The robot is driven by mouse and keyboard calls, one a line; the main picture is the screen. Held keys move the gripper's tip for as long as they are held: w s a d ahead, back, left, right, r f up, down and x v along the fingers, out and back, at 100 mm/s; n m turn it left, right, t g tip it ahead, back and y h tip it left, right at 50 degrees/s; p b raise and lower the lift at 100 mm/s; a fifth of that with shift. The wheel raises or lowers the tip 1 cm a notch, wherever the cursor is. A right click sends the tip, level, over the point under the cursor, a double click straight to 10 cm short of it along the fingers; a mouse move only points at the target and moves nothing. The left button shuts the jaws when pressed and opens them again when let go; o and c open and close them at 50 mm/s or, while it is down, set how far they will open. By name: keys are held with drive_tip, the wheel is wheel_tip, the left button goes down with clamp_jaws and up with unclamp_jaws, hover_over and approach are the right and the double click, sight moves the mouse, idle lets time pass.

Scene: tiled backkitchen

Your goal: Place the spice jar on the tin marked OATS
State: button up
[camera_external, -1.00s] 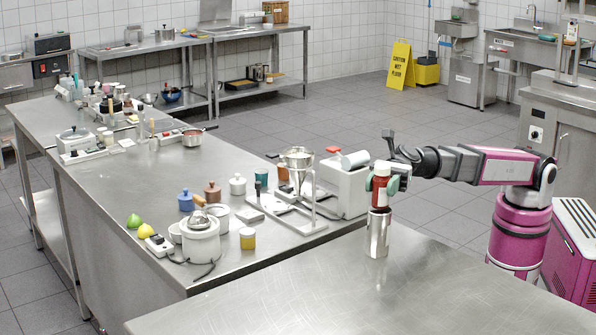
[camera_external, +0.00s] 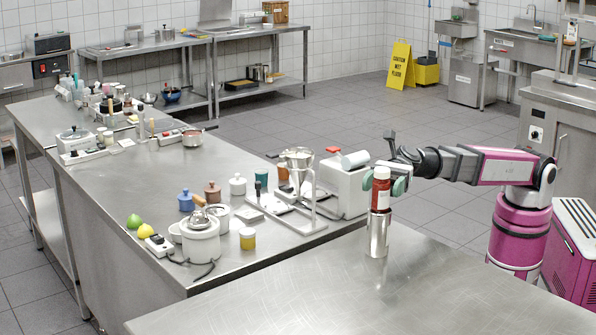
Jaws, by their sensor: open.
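The spice jar (camera_external: 381,194), red with a white cap and a pale band, stands upright on top of a shiny metal tin (camera_external: 377,237). The tin stands on the near steel table; no OATS marking can be read on it from here. My gripper (camera_external: 384,183) is at the height of the jar's upper part, with its greenish finger pads apart on either side of the jar. The right pad is partly behind the jar. Whether either pad still touches the jar is too small to tell.
The near steel table (camera_external: 440,290) is otherwise bare. A long steel counter (camera_external: 130,205) at left holds a white machine (camera_external: 344,187), a metal stand with a funnel, small lidded pots and a yellow jar (camera_external: 247,238). A yellow caution sign (camera_external: 401,64) stands on the floor behind.

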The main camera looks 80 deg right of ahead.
drive_tip(key=v, duration=1)
drive_tip(key=shift+s+d, duration=0.15)
drive_tip(key=shift+d, duration=0.25)
